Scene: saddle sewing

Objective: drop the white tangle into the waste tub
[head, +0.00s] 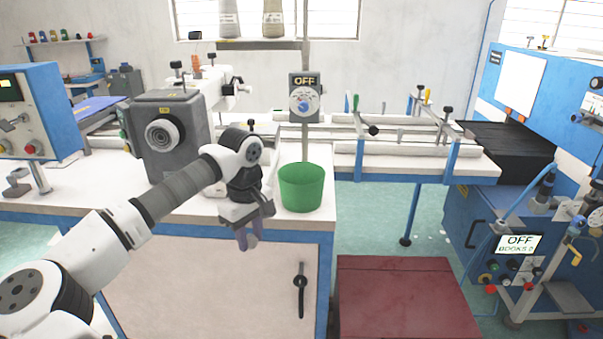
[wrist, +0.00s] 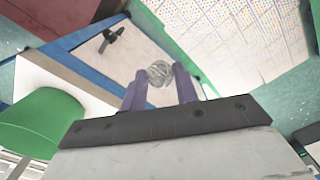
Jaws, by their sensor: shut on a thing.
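The white tangle (wrist: 159,74) is a small greyish-white ball of thread, seen in the wrist view between my fingertips. My gripper (wrist: 160,88) is shut on it, with one purple finger on each side. In the head view my gripper (head: 247,241) hangs in front of the bench's front edge, fingers pointing down. The tangle cannot be made out there. The waste tub is a green tub (head: 302,188) on the bench corner, to the right of my gripper and a little higher in the picture. Its inside is mostly hidden. The tub (wrist: 42,122) also shows at the left of the wrist view.
The white bench top (head: 75,198) carries a grey machine (head: 172,137) left of the tub. A post with a dial box (head: 305,97) rises behind the tub. A dark red box (head: 400,298) stands on the floor right of the bench cabinet (head: 200,285).

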